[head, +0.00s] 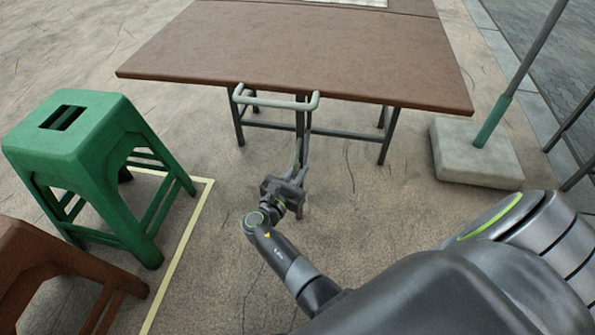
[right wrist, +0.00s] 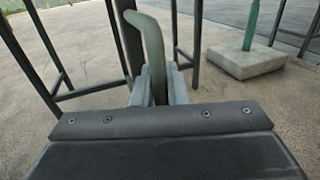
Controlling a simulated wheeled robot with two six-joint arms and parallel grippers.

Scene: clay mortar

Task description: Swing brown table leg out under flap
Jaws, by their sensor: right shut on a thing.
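The brown table (head: 290,50) stands ahead, with its flap raised level and dark metal legs beneath. A grey-green bent tube (head: 280,104) shows at the front edge of the top, and a tube runs down from there to my right gripper (head: 299,174). In the right wrist view this curved tube (right wrist: 153,45) passes down between the gripper fingers (right wrist: 158,88), which are shut on it. A dark upright post (right wrist: 126,35) stands just behind it. The tube's lower end is hidden by the gripper. My left gripper is not in view.
A green stool (head: 85,150) stands at left, with a brown stool (head: 50,270) nearer. A yellow line (head: 180,255) marks the ground beside them. A concrete block (head: 470,155) with a green pole (head: 492,122) stands right of the table. The ground before the table is mostly clear.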

